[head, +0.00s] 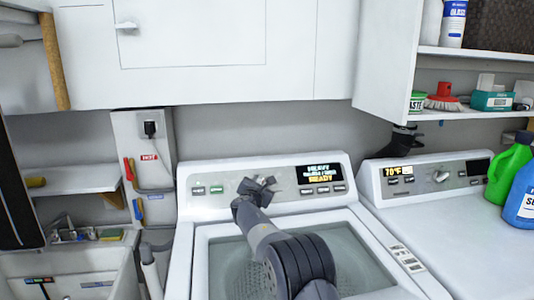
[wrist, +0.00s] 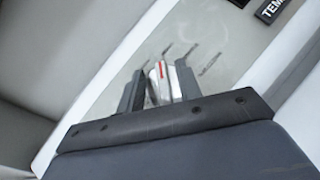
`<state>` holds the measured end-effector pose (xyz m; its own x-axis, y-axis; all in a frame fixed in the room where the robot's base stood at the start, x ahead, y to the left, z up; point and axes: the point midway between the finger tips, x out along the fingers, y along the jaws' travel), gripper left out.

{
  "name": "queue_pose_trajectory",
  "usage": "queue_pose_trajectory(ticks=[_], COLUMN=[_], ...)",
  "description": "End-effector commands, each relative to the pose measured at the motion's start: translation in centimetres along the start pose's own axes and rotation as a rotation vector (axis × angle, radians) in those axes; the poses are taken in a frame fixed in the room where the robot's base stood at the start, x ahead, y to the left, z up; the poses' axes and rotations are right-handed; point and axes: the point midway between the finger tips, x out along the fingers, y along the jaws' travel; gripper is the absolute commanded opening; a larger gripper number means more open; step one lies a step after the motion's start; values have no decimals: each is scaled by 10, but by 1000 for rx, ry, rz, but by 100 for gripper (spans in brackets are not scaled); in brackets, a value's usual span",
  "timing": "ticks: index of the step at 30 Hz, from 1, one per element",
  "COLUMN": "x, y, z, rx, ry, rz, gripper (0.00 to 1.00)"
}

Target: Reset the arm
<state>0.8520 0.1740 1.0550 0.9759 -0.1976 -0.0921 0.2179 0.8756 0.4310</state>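My gripper (head: 257,187) is raised in front of the control panel of the white top-loading washer (head: 208,172), left of its lit display. My arm reaches up to it over the washer's glass lid. In the wrist view my gripper (wrist: 160,88) has its two dark fingers apart. A silver knob (wrist: 163,84) with a red mark shows between or just behind them, against the grey panel. I cannot tell whether the fingers touch the knob. The head view hides the knob behind my gripper.
A second white machine (head: 455,230) stands to the right, with a green bottle (head: 508,168) and a blue bottle (head: 523,200) on it. White cabinets (head: 190,50) hang above. A sink (head: 65,265) is at the lower left. A shelf (head: 470,112) holds supplies.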

Motion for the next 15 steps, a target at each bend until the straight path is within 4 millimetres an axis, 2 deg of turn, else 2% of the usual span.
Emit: queue_pose_trajectory(ticks=[1,15], x=[1,0], y=[-4,-4], z=[-5,-5], rx=[-22,-224], ry=[-2,-2], rz=[19,202], gripper=[34,34])
